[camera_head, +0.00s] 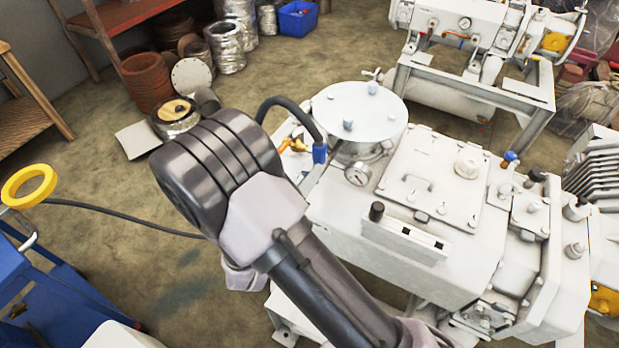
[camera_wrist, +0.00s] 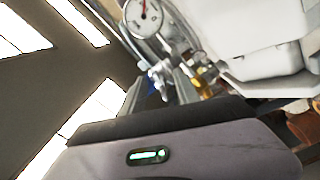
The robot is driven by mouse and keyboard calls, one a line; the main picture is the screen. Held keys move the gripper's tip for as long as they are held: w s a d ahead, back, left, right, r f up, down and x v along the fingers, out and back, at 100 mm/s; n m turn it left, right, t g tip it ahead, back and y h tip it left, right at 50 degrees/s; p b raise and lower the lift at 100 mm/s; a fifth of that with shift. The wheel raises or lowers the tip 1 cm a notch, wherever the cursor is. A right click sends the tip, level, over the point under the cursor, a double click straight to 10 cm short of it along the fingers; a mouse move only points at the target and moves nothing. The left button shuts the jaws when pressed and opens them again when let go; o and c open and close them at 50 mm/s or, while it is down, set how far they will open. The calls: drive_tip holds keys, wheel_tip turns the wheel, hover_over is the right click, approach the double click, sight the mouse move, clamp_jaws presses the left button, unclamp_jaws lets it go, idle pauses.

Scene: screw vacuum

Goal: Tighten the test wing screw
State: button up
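The white vacuum pump (camera_head: 425,190) stands right of centre in the head view. I cannot surely pick out the test wing screw. A small wing-shaped part (camera_head: 373,74) shows at the back edge of the pump's round lid (camera_head: 360,108), too small to identify. My arm (camera_head: 250,200) crosses in front of the pump's left side and hides part of it. The wrist view is tilted and shows a round gauge (camera_wrist: 144,16) with brass and grey fittings, above a grey housing with a green light.
A second white machine (camera_head: 480,50) on a frame stands behind the pump. A black hose (camera_head: 290,110) arches to a blue fitting beside the lid. A blue cart (camera_head: 45,290) with a yellow ring (camera_head: 28,187) is at left.

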drive_tip(key=p+v, duration=0.2)
drive_tip(key=v, duration=1.5)
drive_tip(key=shift+s+p, duration=0.25)
drive_tip(key=shift+p, duration=0.05)
drive_tip(key=shift+o, duration=0.2)
drive_tip(key=shift+a, duration=0.1)
